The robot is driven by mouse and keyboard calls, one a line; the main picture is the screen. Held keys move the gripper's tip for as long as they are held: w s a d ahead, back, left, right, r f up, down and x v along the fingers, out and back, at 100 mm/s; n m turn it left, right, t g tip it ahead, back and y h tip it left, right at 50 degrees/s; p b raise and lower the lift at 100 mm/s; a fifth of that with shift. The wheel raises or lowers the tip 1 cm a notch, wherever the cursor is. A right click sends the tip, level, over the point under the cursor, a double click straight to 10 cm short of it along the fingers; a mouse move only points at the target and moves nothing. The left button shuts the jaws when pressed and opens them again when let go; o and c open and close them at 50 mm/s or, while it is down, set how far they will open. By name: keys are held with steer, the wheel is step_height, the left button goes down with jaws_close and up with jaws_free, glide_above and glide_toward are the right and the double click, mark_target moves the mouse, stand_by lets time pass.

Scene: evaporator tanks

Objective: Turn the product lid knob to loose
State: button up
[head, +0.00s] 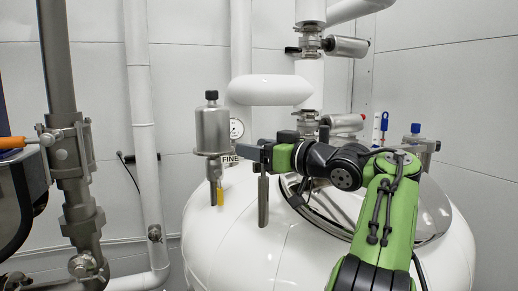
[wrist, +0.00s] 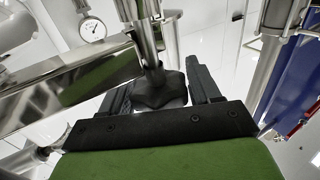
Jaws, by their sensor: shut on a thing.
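The black lobed lid knob (wrist: 160,92) sits between the two dark fingers of my gripper (wrist: 162,76) in the wrist view. The fingers stand on either side of it and are shut on it. A metal post rises from the knob in that view, beside a broad shiny metal bar (wrist: 70,85). In the head view my gripper (head: 247,153) points left above the white tank (head: 235,240). I cannot make out the knob's grip there. The round lid (head: 432,212) is partly hidden behind my arm. Whether the knob is tight or loose does not show.
A metal canister (head: 212,130) and a dial gauge (head: 237,128) stand left of my gripper. A grey upright bar (head: 263,205) is just below it. A white pipe elbow (head: 270,90) hangs above. Valves and pipes (head: 75,165) fill the far left.

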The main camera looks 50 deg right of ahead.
steer(key=shift+r+y, duration=0.15)
steer(key=shift+y, duration=0.15)
steer(key=o, duration=0.9)
steer(key=shift+w, duration=0.15)
steer(key=shift+o, duration=0.2)
steer(key=s, duration=1.6)
steer(key=shift+a, duration=0.3)
steer(key=shift+w, duration=0.2)
